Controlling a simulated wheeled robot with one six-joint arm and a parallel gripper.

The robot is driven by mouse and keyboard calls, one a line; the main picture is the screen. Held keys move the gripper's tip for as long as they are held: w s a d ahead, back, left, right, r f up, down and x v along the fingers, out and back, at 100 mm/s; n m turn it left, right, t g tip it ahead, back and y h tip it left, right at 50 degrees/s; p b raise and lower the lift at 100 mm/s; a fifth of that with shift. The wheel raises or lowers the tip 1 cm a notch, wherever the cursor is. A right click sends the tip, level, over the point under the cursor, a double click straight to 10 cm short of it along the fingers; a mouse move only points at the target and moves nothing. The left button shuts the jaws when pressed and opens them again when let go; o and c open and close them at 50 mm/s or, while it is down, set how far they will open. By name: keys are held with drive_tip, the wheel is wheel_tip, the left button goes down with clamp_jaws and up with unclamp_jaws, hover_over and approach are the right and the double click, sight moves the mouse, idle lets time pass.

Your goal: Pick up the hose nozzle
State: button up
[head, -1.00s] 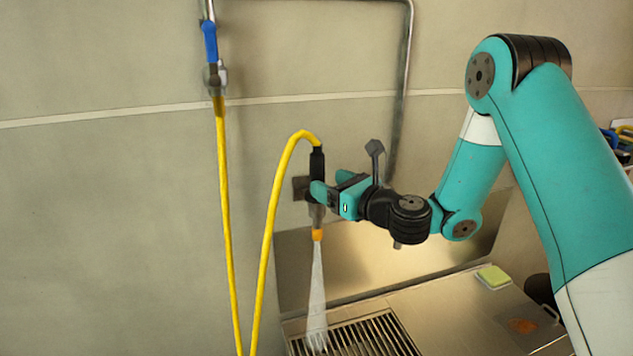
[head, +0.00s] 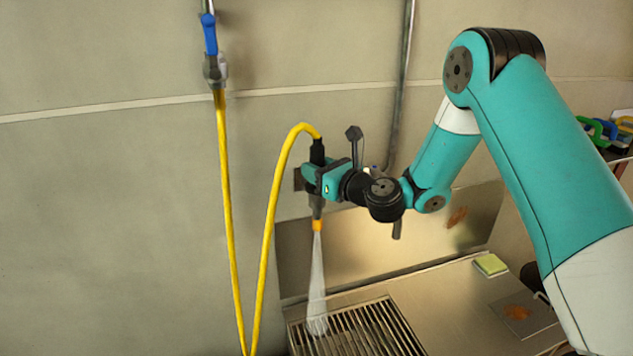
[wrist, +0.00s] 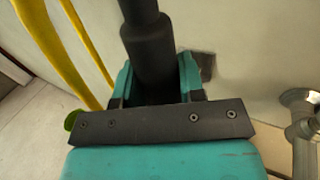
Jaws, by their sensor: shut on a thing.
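The hose nozzle (head: 317,208) is a dark upright body with an orange tip, pointing down in the head view. A pale spray comes out of its tip toward the grate. My gripper (head: 314,178) is shut around its middle, from the right side. In the wrist view the dark nozzle body (wrist: 150,45) stands between the two teal fingers (wrist: 157,85). The yellow hose (head: 273,218) loops from the nozzle's top. Part of the nozzle is hidden behind the fingers.
A dark wall bracket (head: 298,180) is right behind the nozzle; I cannot tell whether they touch. A slatted grate (head: 365,335) lies below, in a metal counter (head: 440,300) with a yellow-green sponge (head: 490,264). A blue-handled valve (head: 209,35) and a grey pipe (head: 402,90) are on the wall.

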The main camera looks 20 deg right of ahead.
drive_tip(key=shift+r, duration=0.15)
wheel_tip(320, 180, up, 33)
drive_tip(key=p, duration=2.2)
drive_tip(key=shift+r, duration=0.15)
drive_tip(key=s+b, duration=0.2)
drive_tip(key=s, duration=0.8)
idle(0.6)
drive_tip(key=shift+d, duration=0.1)
idle(0.5)
